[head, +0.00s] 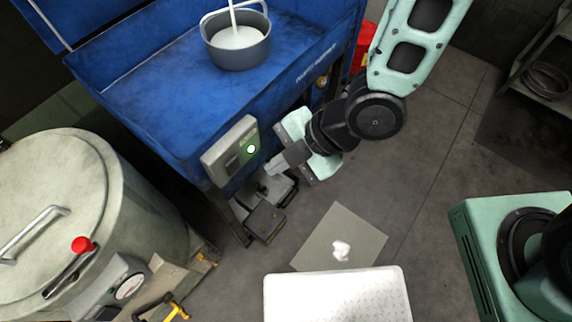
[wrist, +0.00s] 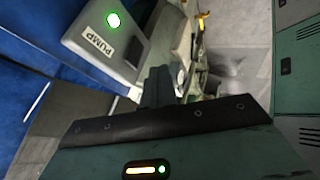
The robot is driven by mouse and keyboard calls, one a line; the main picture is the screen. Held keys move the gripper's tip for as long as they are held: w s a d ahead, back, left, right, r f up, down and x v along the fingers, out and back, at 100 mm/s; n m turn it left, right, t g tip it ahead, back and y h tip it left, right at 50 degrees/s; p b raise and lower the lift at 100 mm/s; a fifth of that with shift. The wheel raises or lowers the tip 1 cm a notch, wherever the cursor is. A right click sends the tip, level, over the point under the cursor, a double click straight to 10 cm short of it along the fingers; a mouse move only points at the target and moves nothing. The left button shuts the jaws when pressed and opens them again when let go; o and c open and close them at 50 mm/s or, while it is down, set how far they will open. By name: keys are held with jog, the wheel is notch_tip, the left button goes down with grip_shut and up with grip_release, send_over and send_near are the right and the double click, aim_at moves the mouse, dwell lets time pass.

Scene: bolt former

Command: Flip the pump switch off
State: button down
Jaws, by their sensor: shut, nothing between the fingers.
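The pump switch box (head: 230,150) is a grey box on the front of the blue parts washer, with a lit green lamp (head: 251,149) and a dark switch (head: 233,161) on its face. In the wrist view the box (wrist: 105,42) shows its PUMP label (wrist: 90,43) and the green lamp (wrist: 113,20); the switch is not clear there. My gripper (head: 275,167) is shut and empty, just right of and slightly below the box's face. In the wrist view its fingers (wrist: 158,88) are together beside the box's lower edge. Whether they touch the box I cannot tell.
The blue washer basin (head: 180,110) holds a grey pot (head: 238,50) under a stream of liquid. A pale drum (head: 60,200) with a red knob (head: 82,245) stands at left. A foot pedal (head: 265,222) lies below the box. Open floor (head: 400,190) is at right.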

aim_at(233, 166)
jog(key=w+a+f+p, duration=0.2)
jog(key=a+f, duration=0.1)
jog(key=a, duration=0.3)
jog(key=shift+w+a+f, duration=0.15)
jog(key=shift+w+f, duration=0.1)
jog(key=shift+w, duration=0.05)
jog(key=shift+w+a+r, duration=0.1)
jog(key=shift+w+a, duration=0.25)
jog(key=shift+a, duration=0.05)
jog(key=shift+s+d, duration=0.1)
jog(key=shift+r, duration=0.15)
